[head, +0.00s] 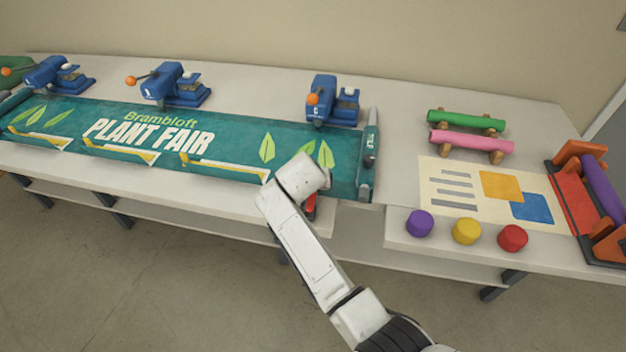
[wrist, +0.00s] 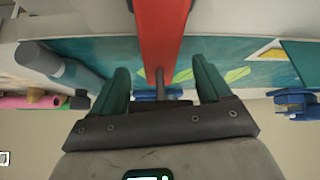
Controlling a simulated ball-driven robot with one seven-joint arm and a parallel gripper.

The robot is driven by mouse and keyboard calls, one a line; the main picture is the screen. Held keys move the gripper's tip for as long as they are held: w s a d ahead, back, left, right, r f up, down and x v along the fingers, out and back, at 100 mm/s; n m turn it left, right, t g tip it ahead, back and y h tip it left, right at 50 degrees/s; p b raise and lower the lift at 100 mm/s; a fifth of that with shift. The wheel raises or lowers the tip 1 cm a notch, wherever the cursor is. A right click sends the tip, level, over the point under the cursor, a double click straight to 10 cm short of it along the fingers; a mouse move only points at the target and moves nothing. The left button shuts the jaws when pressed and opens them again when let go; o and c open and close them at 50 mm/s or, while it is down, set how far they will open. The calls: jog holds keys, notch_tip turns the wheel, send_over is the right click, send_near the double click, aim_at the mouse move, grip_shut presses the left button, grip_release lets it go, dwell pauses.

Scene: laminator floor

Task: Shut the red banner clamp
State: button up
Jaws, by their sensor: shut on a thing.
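The red banner clamp (head: 311,207) shows only as a small red piece at the table's front edge, beside my white wrist in the head view; my arm hides the rest. In the wrist view its red bar (wrist: 161,32) runs down from the top edge, with a grey rod at its lower end. My gripper (wrist: 162,78) has a dark green finger on either side and is shut on the clamp. The teal "Plant Fair" banner (head: 230,133) lies along the table behind the clamp; the clamp's jaws are not visible.
Blue clamps with orange knobs (head: 334,100) stand along the banner's back edge. Further right are green and pink rolls (head: 465,122), a printed sheet (head: 490,190), purple, yellow and red caps (head: 466,231), and an orange-ended red stand (head: 572,200).

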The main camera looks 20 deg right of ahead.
jog(key=shift+s+f, duration=0.3)
jog(key=shift+f, duration=0.3)
jog(key=o, duration=1.4)
jog(key=shift+a+r, duration=0.1)
jog(key=shift+r, duration=0.05)
jog(key=shift+w+r, duration=0.1)
jog(key=shift+w, duration=0.05)
jog(key=v, duration=1)
jog(key=shift+r, duration=0.3)
jog(key=shift+a, duration=0.1)
jog(key=shift+c, duration=0.3)
